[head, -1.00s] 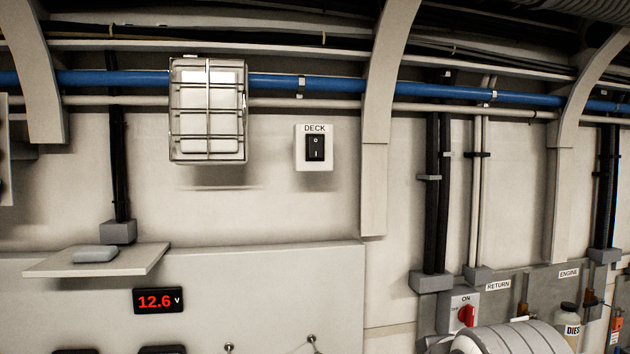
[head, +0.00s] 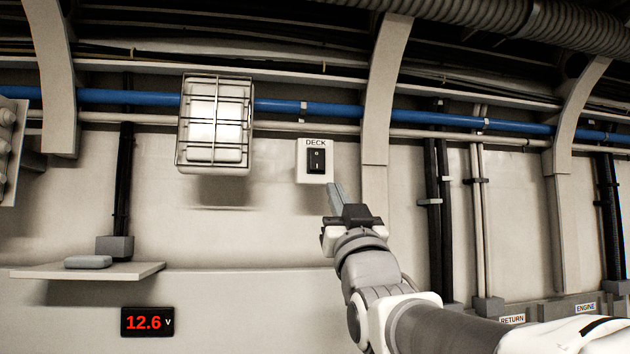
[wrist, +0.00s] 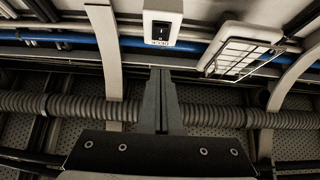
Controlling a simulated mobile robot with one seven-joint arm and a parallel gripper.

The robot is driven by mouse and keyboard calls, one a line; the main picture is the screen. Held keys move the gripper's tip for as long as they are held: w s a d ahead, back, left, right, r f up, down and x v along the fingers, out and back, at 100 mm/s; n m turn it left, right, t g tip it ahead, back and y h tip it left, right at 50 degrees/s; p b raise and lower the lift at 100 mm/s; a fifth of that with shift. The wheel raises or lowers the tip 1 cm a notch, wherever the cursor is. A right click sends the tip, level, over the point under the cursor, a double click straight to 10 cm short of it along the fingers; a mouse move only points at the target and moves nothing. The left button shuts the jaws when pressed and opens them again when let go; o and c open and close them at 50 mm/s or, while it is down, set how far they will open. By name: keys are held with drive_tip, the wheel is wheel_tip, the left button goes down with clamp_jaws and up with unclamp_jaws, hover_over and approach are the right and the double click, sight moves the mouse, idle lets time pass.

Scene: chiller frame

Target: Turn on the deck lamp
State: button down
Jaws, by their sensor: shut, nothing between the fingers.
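The deck switch (head: 316,160) is a black rocker marked O and I on a white box labelled DECK, on the wall right of the lamp. It also shows at the top of the wrist view (wrist: 161,31). The deck lamp (head: 214,125) is a white box behind a wire cage, with no clear glow; its cage also shows in the wrist view (wrist: 242,55). My gripper (head: 334,188) is shut and empty, its fingertips just below and right of the switch box in the head view. In the wrist view the closed fingers (wrist: 161,72) point up at the switch, apparently short of it.
A wall shelf (head: 135,271) with a grey block (head: 88,262) is at lower left, above a red 12.6 V display (head: 147,322). A blue pipe (head: 340,109) runs behind the lamp. A curved rib (head: 376,130) stands right of the switch.

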sight(317, 167)
drive_tip(key=shift+w+r, duration=0.1)
drive_tip(key=p+x, duration=0.1)
drive_tip(key=x, duration=0.3)
drive_tip(key=f+p+x, duration=0.1)
drive_tip(key=p+x, duration=0.1)
drive_tip(key=x, duration=0.2)
drive_tip(key=w+p+x, duration=0.1)
drive_tip(key=p+x, duration=0.1)
drive_tip(key=x, duration=0.2)
drive_tip(key=shift+f, duration=0.35)
drive_tip(key=shift+w+a+f, duration=0.15)
drive_tip(key=shift+w+a, duration=0.05)
drive_tip(key=shift+w, duration=0.35)
drive_tip(key=shift+w+f+h+b, duration=0.3)
drive_tip(key=shift+b, duration=0.3)
drive_tip(key=shift+w+r, duration=0.1)
drive_tip(key=shift+r, duration=0.1)
drive_tip(key=shift+f, duration=0.1)
